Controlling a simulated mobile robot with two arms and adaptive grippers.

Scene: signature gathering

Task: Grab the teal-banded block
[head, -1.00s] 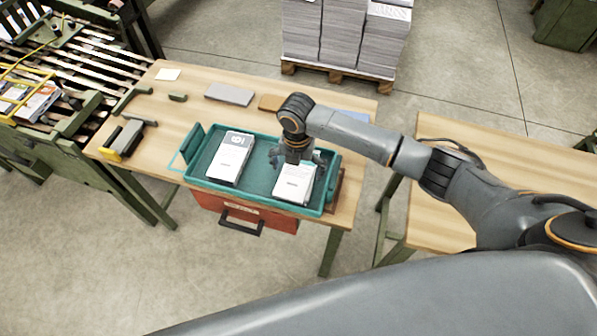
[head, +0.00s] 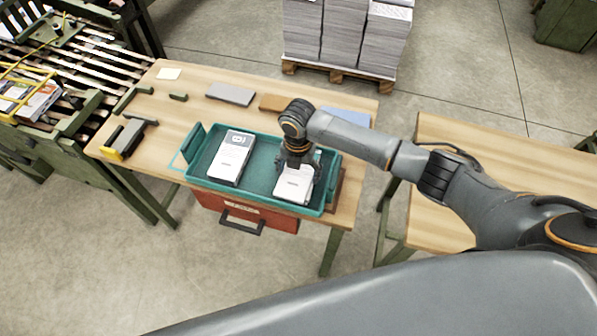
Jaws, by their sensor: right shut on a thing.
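A teal tray (head: 262,194) on the wooden table holds two white paper blocks side by side. The left block (head: 229,165) lies flat, with a grey printed end and small dark print. My right gripper (head: 298,164) reaches down into the tray and is shut on the right block (head: 291,188) at its far end. That block still lies at the tray floor, as far as I can tell. The gripper covers its far end, and no teal band can be made out on either block. My left gripper is not in view.
A red-orange drawer (head: 228,206) with a dark handle sits under the tray. Grey (head: 230,94), brown (head: 271,103) and blue (head: 346,116) flat pieces lie behind it. A second table (head: 432,220) stands at right, a slatted conveyor (head: 85,60) at left.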

